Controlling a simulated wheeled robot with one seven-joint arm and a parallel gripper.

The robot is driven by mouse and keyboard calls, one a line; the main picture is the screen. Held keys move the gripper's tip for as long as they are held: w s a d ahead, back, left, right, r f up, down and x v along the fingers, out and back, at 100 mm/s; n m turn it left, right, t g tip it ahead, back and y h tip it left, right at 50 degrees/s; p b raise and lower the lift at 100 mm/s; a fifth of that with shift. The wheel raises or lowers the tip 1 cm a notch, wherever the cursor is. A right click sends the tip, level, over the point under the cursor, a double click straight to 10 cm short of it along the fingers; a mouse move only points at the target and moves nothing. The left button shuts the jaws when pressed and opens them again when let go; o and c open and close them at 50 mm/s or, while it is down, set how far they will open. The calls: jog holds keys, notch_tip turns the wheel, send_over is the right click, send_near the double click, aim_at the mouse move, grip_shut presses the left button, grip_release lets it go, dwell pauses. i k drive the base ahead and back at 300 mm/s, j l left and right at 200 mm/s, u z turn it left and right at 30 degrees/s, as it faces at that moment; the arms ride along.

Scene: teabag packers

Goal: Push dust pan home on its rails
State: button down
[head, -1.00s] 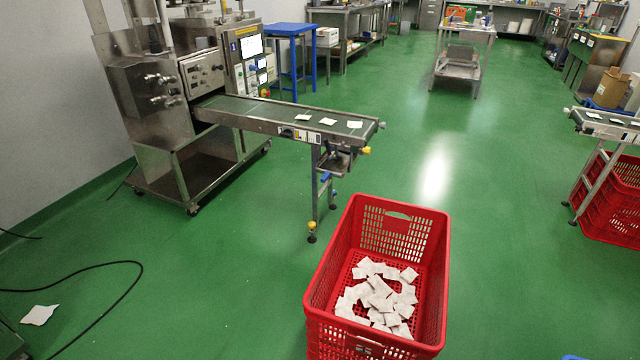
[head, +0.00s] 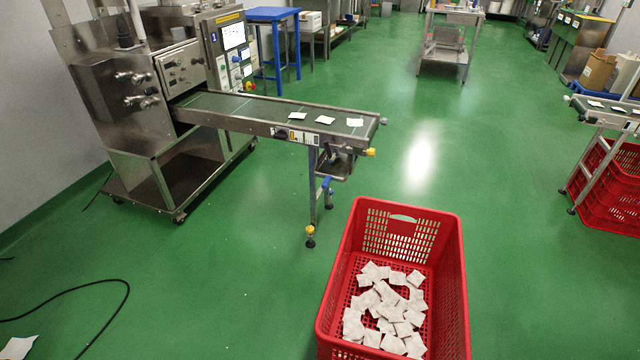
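A small metal tray (head: 334,166), which looks like the dust pan, hangs under the outer end of the conveyor (head: 268,118). It is small and dark in the head view. I cannot make out its rails or how far in it sits. The conveyor runs out from the steel packing machine (head: 135,90) at the left. A leg (head: 314,200) with a blue clamp and a yellow foot stands below the tray. My gripper is not in view.
A red crate (head: 460,285) of white teabags stands on the floor in front of the conveyor end. A black cable (head: 128,295) lies at lower left. Another conveyor (head: 600,113) and red crates (head: 612,200) are at the right. Green floor between is clear.

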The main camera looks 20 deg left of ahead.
aim_at(339, 171)
jog(key=i+j, duration=0.55)
jog(key=i+j+z, duration=0.1)
jog(key=j, duration=0.35)
jog(key=i+j+z, duration=0.15)
jog(key=j, duration=0.25)
jog(key=i+j+z, duration=0.1)
jog(key=j, duration=0.35)
jog(key=i+j+z, duration=0.15)
jog(key=j, duration=0.35)
jog(key=i+j+z, duration=0.1)
jog(key=j, duration=0.35)
